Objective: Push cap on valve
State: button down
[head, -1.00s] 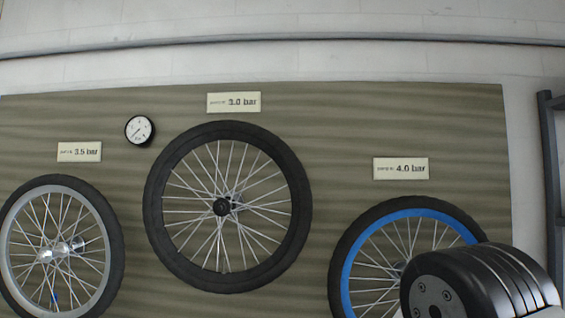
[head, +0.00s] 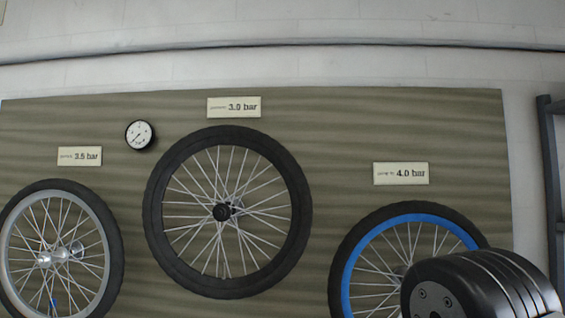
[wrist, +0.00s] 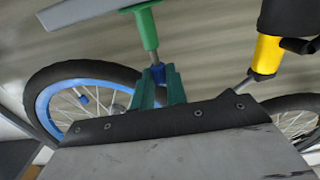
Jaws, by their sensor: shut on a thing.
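My gripper (wrist: 160,88) shows in the wrist view as two green fingers. They are shut on a small blue piece (wrist: 158,73), which looks like a cap and is partly hidden by the fingers. A wheel with a blue rim (wrist: 46,105) lies to the left of the fingers. A small blue part (wrist: 83,98) shows inside that rim, apart from my gripper; it may be at the valve. In the head view the blue-rimmed wheel (head: 352,262) is at the lower right, partly behind my dark arm link. The gripper is not visible there.
A green-handled tool (wrist: 147,30) and a yellow and black tool (wrist: 266,55) stand just beyond my gripper. In the head view are a black wheel (head: 165,250), a grey-rimmed wheel (head: 112,245), a gauge (head: 139,135) and a dark rack (head: 550,170).

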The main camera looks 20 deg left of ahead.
jog(key=shift+r, duration=0.1)
dwell(0.4)
jog(key=shift+r, duration=0.9)
jog(key=shift+s, duration=0.1)
jog(key=v, duration=1.1)
jog(key=shift+s, duration=0.4)
jog(key=shift+d, duration=0.1)
